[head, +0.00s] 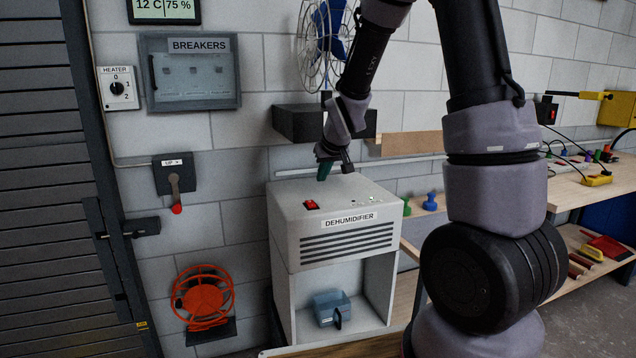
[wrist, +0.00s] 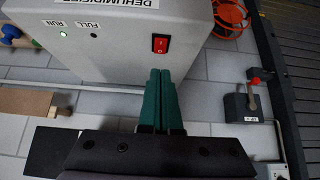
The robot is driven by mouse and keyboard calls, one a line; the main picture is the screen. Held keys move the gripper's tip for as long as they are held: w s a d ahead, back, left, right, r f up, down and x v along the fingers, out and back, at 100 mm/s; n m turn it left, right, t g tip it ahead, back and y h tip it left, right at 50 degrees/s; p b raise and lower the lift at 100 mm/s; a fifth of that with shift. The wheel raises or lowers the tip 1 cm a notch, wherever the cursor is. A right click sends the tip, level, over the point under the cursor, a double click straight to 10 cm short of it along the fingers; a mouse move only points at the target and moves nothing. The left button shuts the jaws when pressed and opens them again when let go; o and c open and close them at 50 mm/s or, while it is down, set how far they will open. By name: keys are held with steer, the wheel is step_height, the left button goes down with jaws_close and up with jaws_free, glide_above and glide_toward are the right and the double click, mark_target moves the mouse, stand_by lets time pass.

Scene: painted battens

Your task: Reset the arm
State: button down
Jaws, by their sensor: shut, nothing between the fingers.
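My gripper (head: 325,170) is above the top of the white dehumidifier (head: 345,220), near its back edge. In the wrist view its two teal fingers (wrist: 165,80) lie side by side, shut with nothing between them. The red rocker switch (head: 311,205) is on the dehumidifier's upper face; it also shows in the wrist view (wrist: 160,44), just beyond and left of the fingertips. A green light (wrist: 63,32) marked RUN glows. My arm reaches up and over from the right in the head view.
A dark shelf block (head: 295,123) and a caged fan (head: 322,40) are on the wall behind my gripper. A lever box (head: 174,176), breaker box (head: 190,75) and red hose reel (head: 202,297) are left. A workbench (head: 580,190) stands right. A blue-grey container (head: 331,308) sits in the dehumidifier's lower bay.

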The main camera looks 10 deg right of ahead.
steer(key=shift+s+d+r, duration=0.1)
steer(key=shift+s+r, duration=0.4)
steer(key=shift+s, duration=0.15)
steer(key=s+d+r+m, duration=0.1)
steer(key=s+r+m, duration=0.1)
steer(key=s+r, duration=0.3)
steer(key=s+d+r+m, duration=0.1)
steer(key=s+r, duration=0.5)
steer(key=s, duration=0.6)
steer(key=s+d+r+m+y, duration=0.1)
steer(key=s+d+r+m, duration=0.1)
steer(key=s+r, duration=0.4)
steer(key=s, duration=0.3)
steer(key=shift+s+r+m, duration=0.15)
steer(key=shift+s+m, duration=0.15)
steer(key=shift+s, duration=0.05)
